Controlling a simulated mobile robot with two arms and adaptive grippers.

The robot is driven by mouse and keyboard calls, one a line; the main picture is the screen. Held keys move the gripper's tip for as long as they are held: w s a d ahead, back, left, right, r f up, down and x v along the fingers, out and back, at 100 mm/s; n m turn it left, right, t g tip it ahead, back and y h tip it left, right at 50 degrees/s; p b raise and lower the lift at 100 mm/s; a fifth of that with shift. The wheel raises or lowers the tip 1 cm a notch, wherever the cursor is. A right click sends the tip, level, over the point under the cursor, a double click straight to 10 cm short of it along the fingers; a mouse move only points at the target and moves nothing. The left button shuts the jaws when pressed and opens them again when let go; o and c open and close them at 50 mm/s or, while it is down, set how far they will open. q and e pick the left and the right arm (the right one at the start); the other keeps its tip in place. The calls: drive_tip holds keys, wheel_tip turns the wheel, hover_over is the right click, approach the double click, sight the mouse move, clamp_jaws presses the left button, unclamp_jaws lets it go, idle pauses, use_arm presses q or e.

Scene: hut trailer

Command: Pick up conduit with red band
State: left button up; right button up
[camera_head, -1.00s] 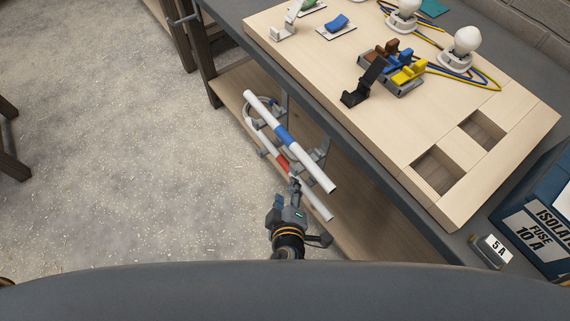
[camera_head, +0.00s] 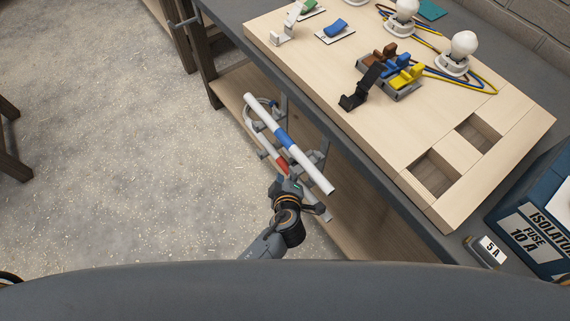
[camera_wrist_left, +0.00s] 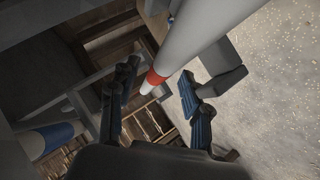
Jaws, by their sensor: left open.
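The conduit with the red band (camera_head: 283,168) is a white tube on the rack below the bench edge, partly hidden by the blue-banded conduit (camera_head: 262,115) and my left gripper (camera_head: 287,183). In the left wrist view, the red-banded conduit (camera_wrist_left: 190,45) runs diagonally from the upper right, its red band (camera_wrist_left: 156,77) showing in the gap between the open fingers of my left gripper (camera_wrist_left: 160,85). I cannot tell whether the fingers touch it. A blue-banded tube (camera_wrist_left: 50,138) shows at the lower left of that view. My right gripper is not in view.
The workbench with a wooden board (camera_head: 330,70) stands above right. A blue fuse box (camera_head: 540,225) is at the far right. The floor (camera_head: 120,150) at left is clear.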

use_arm(q)
drive_tip(key=shift+c, duration=0.2)
clamp_jaws()
drive_tip(key=shift+s+r, duration=0.1)
